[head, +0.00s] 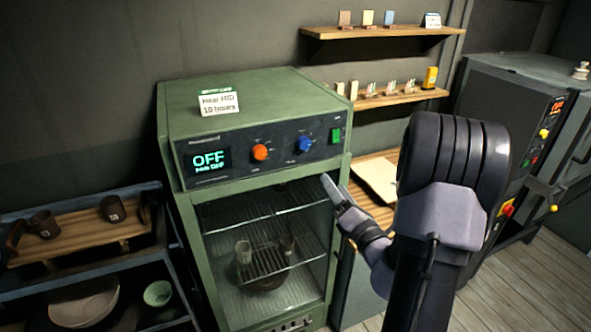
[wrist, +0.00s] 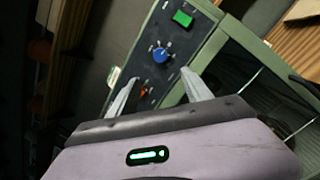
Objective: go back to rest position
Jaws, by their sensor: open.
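My gripper (head: 329,187) is in front of the right side of the green oven (head: 255,93), at the height of the door's upper edge and below the control panel (head: 262,151). In the wrist view its two fingers (wrist: 160,92) are apart with nothing between them. The panel's display reads OFF. An orange knob (head: 260,152), a blue knob (head: 304,144) and a green switch (head: 336,135) are on the panel. The blue knob (wrist: 160,55) and green switch (wrist: 183,18) also show beyond the fingers in the wrist view. I cannot tell the exact gap to the panel.
Cups and a bowl stand on wire racks (head: 268,262) inside the oven. A shelf at the left holds a wooden tray (head: 85,240) with dark cups and, below, bowls (head: 158,293). Two wall shelves (head: 385,99) hang behind my arm. A dark machine (head: 505,120) stands at the right.

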